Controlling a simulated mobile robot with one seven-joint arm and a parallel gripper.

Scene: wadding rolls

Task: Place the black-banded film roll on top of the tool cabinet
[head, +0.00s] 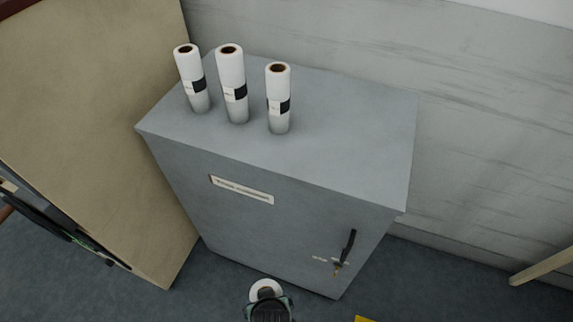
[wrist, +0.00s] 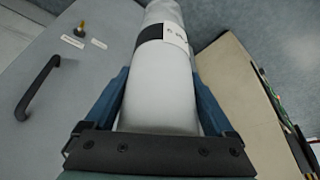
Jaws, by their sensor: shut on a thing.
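The tool cabinet (head: 340,135) is grey, with a flat top and a black handle on its front; its front also fills the left of the wrist view (wrist: 50,105). My gripper (wrist: 165,95) is shut on a white film roll (wrist: 160,90) with a black band near its far end. In the head view, my gripper (head: 268,305) is at the bottom edge, in front of the cabinet and below its top. Only the round end of the held roll (head: 265,287) shows there. Most of that roll is hidden in the head view.
Three white rolls with black bands, a left one (head: 192,78), a middle one (head: 232,84) and a right one (head: 278,98), stand upright on the cabinet's left half. The right half of the top is clear. A tan panel (head: 90,110) stands left of the cabinet; a wall is behind.

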